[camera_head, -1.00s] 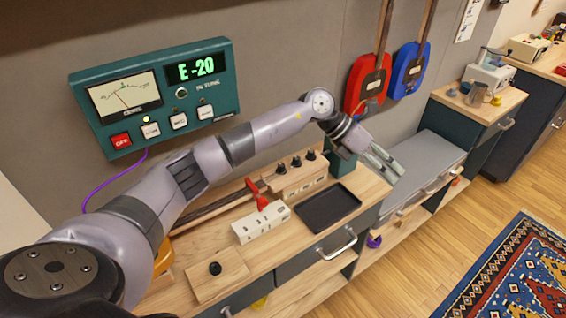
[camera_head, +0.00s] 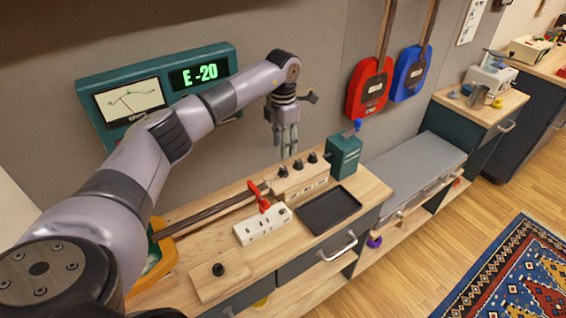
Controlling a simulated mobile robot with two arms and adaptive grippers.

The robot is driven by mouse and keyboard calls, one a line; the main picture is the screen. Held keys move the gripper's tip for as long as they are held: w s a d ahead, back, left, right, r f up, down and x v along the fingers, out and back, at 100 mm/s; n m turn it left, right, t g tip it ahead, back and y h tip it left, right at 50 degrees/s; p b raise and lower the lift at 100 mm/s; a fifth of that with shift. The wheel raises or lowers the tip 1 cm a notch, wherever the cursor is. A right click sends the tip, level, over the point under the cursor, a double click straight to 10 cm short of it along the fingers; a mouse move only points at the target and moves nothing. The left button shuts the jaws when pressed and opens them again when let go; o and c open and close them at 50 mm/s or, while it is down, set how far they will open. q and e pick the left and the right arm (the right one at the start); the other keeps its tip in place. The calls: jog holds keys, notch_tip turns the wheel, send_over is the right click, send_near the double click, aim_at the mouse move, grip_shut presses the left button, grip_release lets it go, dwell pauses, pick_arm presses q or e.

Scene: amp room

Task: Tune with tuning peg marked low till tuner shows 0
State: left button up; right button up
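The green wall tuner (camera_head: 84,92) has a lit display (camera_head: 199,74) reading "E -20" and a needle meter (camera_head: 129,101). My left arm covers its lower part. On the bench, a cream block (camera_head: 302,181) carries black tuning pegs: a left one (camera_head: 283,171), a middle one (camera_head: 297,164) and a right one (camera_head: 312,158). Any markings are too small to read. My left gripper (camera_head: 289,154) points down just above the left and middle pegs, apparently not touching them. Its fingers look close together; whether they are open is unclear. My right gripper is out of view.
A red clamp (camera_head: 263,203) sits on the instrument neck (camera_head: 205,213). In front are a white strip (camera_head: 263,226) and a black tray (camera_head: 328,210). A green box (camera_head: 344,156) with a blue crank stands right of the pegs. Red (camera_head: 371,88) and blue (camera_head: 411,73) instruments hang behind.

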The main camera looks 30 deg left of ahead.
aim_at(283, 168)
pick_arm(q)
notch_tip(283, 168, down, 9)
jog(key=shift+d+r+p, duration=0.1)
jog(key=shift+p, duration=0.8)
jog(key=shift+c, duration=0.5)
grip_shut()
